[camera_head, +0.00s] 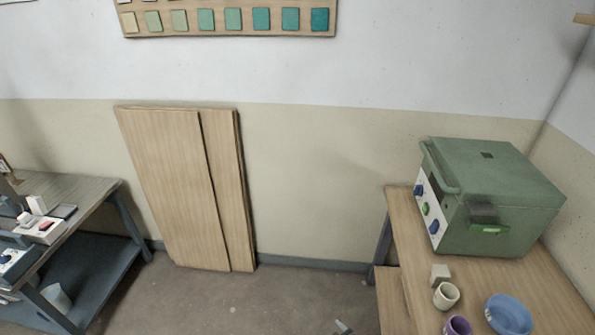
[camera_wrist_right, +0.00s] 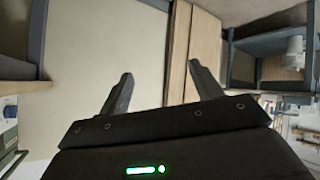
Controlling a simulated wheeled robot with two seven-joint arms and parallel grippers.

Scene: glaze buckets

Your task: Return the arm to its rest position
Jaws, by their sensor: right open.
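My right gripper (camera_wrist_right: 160,70) shows in the right wrist view with its two dark fingers spread apart. Nothing is between the fingers. Behind them are the beige wall and the leaning wooden boards, which also show in the head view (camera_head: 180,190). In the head view, a small grey tip (camera_head: 343,327) shows at the bottom edge, but I cannot tell what it belongs to. My left gripper is not in view.
A green kiln (camera_head: 500,195) stands on the wooden table (camera_head: 405,215) at right, with a cream cup (camera_head: 446,295), a purple cup (camera_head: 458,325) and a blue bowl (camera_head: 509,314) in front. A grey workbench (camera_head: 95,190) is at left. The floor between (camera_head: 240,295) is clear.

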